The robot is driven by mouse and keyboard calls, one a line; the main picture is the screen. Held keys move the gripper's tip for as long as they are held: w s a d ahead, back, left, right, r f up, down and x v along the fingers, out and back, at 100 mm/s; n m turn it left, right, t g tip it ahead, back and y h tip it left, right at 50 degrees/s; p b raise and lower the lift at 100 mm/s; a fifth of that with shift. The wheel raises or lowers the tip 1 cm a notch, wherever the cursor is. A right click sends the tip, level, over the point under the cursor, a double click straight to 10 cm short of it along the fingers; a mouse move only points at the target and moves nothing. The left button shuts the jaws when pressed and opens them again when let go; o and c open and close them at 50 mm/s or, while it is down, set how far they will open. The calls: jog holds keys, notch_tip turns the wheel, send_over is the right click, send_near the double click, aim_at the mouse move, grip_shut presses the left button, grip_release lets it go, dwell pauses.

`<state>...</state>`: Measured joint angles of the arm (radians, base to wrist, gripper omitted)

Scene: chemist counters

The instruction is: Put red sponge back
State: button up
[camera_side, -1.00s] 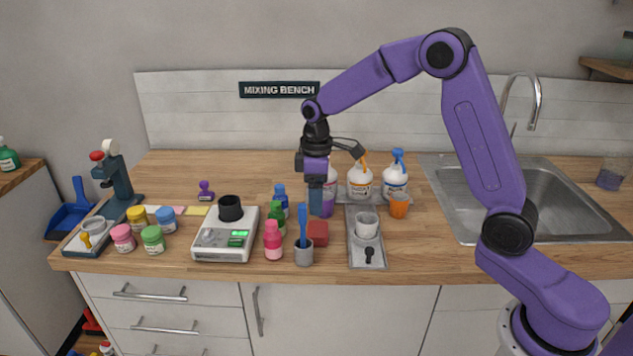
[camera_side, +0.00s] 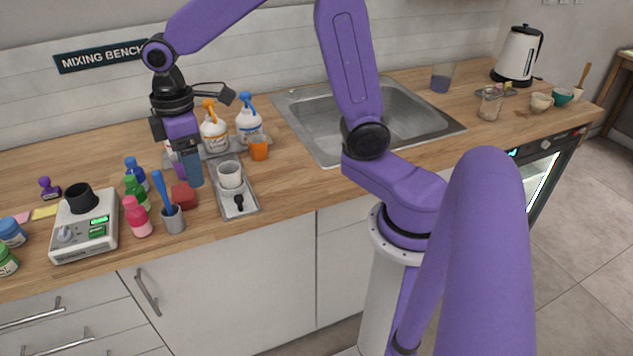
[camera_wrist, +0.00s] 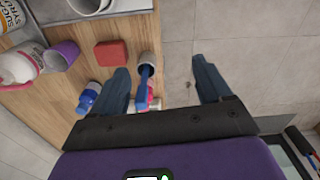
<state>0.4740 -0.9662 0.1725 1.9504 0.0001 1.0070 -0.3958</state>
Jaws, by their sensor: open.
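The red sponge (camera_side: 184,196) is a small red block lying on the wooden counter, between the grey cup with the blue-handled tool (camera_side: 172,218) and the grey tray (camera_side: 236,204). It also shows in the wrist view (camera_wrist: 111,54), up and left of my fingers. My gripper (camera_side: 194,184) points down close to the sponge and partly overlaps it in the side view. In the wrist view the two fingers (camera_wrist: 160,75) are spread apart with nothing held between them. The sponge is outside the finger gap there.
White spray bottles (camera_side: 214,133), an orange cup (camera_side: 258,147) and a white cup (camera_side: 230,175) crowd the right. Further right are the sink (camera_side: 365,115), a glass (camera_side: 490,104), bowls and a kettle (camera_side: 518,55).

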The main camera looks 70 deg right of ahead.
jog(key=s+d+n, duration=0.1)
jog(key=s+d, duration=0.1)
jog(key=s, duration=1)
jog(key=s+d+f+n, duration=0.1)
jog(key=s, duration=1.1)
jog(key=shift+d+f, duration=0.25)
jog(key=shift+d, duration=0.15)
